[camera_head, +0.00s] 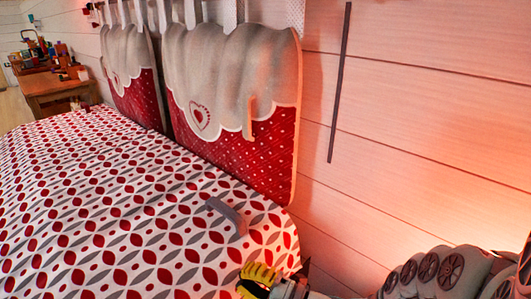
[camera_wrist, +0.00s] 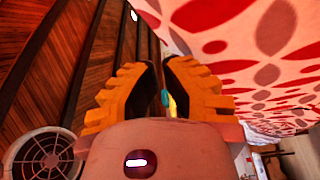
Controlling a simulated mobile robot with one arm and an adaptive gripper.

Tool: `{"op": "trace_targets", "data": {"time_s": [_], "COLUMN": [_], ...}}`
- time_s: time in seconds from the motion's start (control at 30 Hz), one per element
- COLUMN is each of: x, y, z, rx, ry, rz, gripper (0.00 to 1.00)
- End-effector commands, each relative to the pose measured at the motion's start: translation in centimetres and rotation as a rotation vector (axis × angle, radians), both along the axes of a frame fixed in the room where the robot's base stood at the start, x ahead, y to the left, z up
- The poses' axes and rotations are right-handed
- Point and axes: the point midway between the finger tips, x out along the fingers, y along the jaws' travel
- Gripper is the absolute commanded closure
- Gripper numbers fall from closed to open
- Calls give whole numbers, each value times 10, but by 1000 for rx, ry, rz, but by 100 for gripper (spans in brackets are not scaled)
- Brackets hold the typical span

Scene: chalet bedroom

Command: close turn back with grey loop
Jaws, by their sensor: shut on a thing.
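A grey loop (camera_head: 227,213) stands up from the patterned bed cover (camera_head: 130,215) in the head view, near the headboard. The cover is white with red and grey leaf shapes; it also shows at the upper right of the wrist view (camera_wrist: 272,25). My gripper (camera_head: 260,276), with yellow ribbed fingers, is low at the cover's near edge, apart from the loop in the picture. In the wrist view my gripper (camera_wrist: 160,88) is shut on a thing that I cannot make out. A narrow light strip shows between the fingers. I cannot make out the loop there.
Two red and grey headboard panels (camera_head: 273,150) stand behind the bed, with a tan upright piece (camera_head: 250,118) on the nearer one. A pale plank wall (camera_head: 420,130) is at the right. A wooden desk (camera_head: 55,88) with small items stands far left.

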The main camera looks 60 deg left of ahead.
Motion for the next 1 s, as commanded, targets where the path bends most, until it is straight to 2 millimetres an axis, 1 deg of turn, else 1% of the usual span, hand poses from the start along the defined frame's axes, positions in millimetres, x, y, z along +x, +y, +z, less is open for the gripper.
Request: {"op": "trace_targets", "data": {"time_s": [0.03, 0.07, 0.1, 0.2, 0.4, 0.5, 0.6, 0.7, 1.0], "x": [-3, -5, -3, 3, 12, 14, 16, 17, 17], "y": [-5, -9, -17, -39, -74, -87, -95, -99, -101], "z": [17, 21, 10, -2, -14, -18, -21, -21, -21], "rx": [0, 0, -2, -1, 1, 1, 1, 1, 2], "ry": [7, 8, 8, 6, 6, 6, 4, 5, 5], "rz": [2, 4, 3, 2, 3, 6, 6, 7, 8], "gripper": [100, 100, 100, 100, 100, 100, 100, 100, 100]}}
